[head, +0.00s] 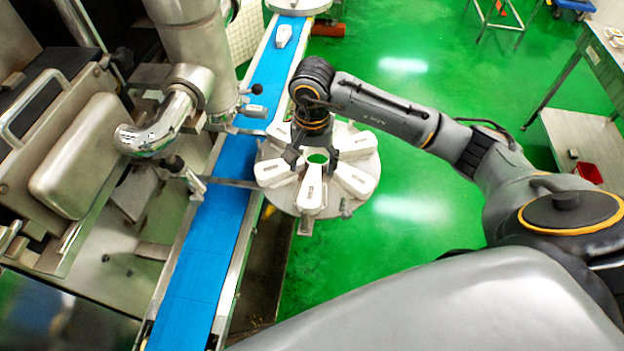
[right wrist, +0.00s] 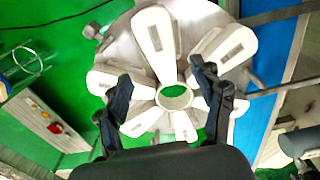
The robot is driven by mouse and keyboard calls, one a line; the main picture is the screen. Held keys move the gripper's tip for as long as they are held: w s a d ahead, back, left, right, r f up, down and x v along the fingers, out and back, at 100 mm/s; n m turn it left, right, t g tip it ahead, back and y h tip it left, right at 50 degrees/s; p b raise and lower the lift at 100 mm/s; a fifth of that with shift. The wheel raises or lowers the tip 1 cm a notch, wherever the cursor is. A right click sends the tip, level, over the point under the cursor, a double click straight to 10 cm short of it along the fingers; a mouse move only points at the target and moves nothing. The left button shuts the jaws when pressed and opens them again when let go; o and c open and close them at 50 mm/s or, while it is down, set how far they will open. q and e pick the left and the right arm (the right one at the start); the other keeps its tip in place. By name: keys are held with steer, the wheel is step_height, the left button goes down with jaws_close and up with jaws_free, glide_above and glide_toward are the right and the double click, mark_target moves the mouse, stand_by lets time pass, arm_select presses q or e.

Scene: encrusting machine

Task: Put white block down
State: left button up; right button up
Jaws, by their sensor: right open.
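Several white blocks lie like spokes on a round metal plate (head: 343,209) beside the conveyor. One white block (head: 312,193) points toward me at the front, and others lie to its left and right. My right gripper (head: 311,162) is above the plate, close to its middle hole. In the right wrist view, my right gripper (right wrist: 155,90) has its two dark fingers spread apart, with nothing clearly held between them. There, one white block (right wrist: 157,40) lies beyond the central hole. Parts of some blocks are hidden by the fingers and palm. My left gripper is not in view.
A blue conveyor belt (head: 205,235) runs past the plate's left side, with a white piece (head: 284,36) at its far end. A metal machine (head: 90,150) stands left of it. Green floor (head: 430,150) is open to the right.

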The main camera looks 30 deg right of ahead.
steer(key=shift+r+b, duration=0.5)
steer(key=shift+r, duration=1.85)
steer(key=shift+f, duration=0.1)
